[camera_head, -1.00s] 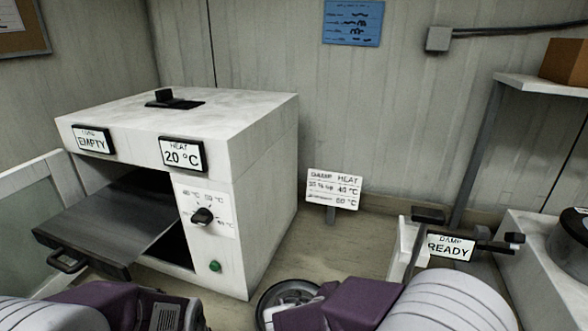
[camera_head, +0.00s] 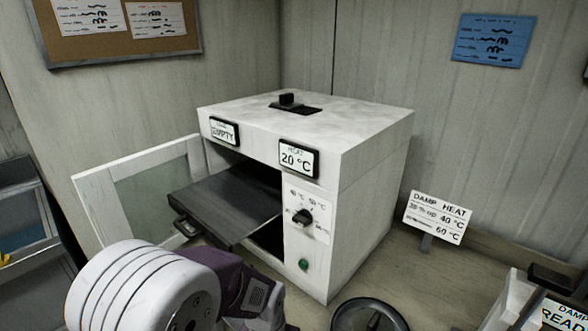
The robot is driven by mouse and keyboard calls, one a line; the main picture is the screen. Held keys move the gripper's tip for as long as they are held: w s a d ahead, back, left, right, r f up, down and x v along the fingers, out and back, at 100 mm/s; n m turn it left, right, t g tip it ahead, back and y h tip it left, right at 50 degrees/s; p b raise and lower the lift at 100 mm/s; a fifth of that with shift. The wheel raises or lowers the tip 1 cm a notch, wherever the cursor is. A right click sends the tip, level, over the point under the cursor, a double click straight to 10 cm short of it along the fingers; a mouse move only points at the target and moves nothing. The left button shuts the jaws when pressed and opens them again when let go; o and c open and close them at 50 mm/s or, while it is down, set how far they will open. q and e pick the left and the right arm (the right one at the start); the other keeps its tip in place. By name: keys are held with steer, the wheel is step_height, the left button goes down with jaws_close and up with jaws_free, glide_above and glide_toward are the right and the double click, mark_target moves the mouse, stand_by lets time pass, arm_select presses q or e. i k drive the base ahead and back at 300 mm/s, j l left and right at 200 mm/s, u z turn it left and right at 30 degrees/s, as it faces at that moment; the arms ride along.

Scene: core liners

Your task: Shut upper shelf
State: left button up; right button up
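A white oven-like cabinet (camera_head: 365,165) stands on the bench with its door (camera_head: 140,190) swung open to the left. A dark flat shelf (camera_head: 225,200) sticks out of its opening, with a handle (camera_head: 186,229) at its front left end. The inside below the shelf is dark, and I cannot make out another shelf. A purple and white arm part of mine shows at the bottom left, in front of the cabinet. No fingertips of either gripper show.
The cabinet has a dial (camera_head: 302,217), a green button (camera_head: 303,264) and a "20 °C" display (camera_head: 299,158). A "DAMP HEAT" sign (camera_head: 437,217) stands to its right. A black-rimmed wheel (camera_head: 369,318) lies at the bottom. Bench between the cabinet and sign is clear.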

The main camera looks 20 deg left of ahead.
mark_target(225, 207)
steer(key=u, duration=1.65)
